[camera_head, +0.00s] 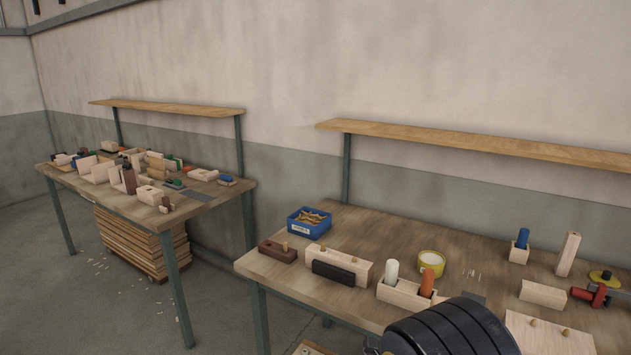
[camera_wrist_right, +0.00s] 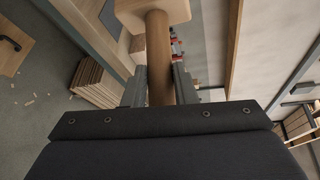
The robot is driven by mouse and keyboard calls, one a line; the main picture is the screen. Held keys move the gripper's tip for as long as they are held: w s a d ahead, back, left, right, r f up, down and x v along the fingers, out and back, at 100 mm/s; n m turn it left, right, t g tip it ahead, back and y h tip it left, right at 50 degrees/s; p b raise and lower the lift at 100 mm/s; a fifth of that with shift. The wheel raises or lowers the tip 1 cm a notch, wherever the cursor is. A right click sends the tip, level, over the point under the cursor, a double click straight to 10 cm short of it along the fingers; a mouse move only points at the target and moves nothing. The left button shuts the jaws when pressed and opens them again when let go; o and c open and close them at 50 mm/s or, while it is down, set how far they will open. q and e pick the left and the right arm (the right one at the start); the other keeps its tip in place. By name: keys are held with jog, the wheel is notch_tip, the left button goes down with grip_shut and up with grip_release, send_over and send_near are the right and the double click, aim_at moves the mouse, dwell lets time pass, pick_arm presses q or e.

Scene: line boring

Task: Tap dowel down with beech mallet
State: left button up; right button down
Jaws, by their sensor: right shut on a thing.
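My right gripper (camera_wrist_right: 160,88) shows in the right wrist view, shut on the brown round handle of the beech mallet (camera_wrist_right: 158,55). The mallet's pale head is at the top edge of that view, partly cut off. In the head view, a short dowel (camera_head: 285,246) stands up from a dark brown block (camera_head: 277,252) at the left end of the near bench. A pale board (camera_head: 548,337) at the front right carries two short dowel ends (camera_head: 534,322). I cannot tell which dowel is the task's. The mallet and my left gripper are not in the head view.
On the near bench (camera_head: 330,225) stand a blue bin (camera_head: 309,223), a pale block (camera_head: 338,264) with a black piece before it, a caddy (camera_head: 402,296) with white and orange bottles, a yellow tin (camera_head: 431,263) and a red clamp (camera_head: 590,294). A cluttered second bench (camera_head: 120,205) stands left.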

jog(key=a+f+n+t+y, duration=0.4)
jog(key=f+n+y, duration=0.1)
jog(key=f, duration=0.5)
jog(key=shift+s+a+f+t, duration=0.15)
jog(key=shift+a+t, duration=0.15)
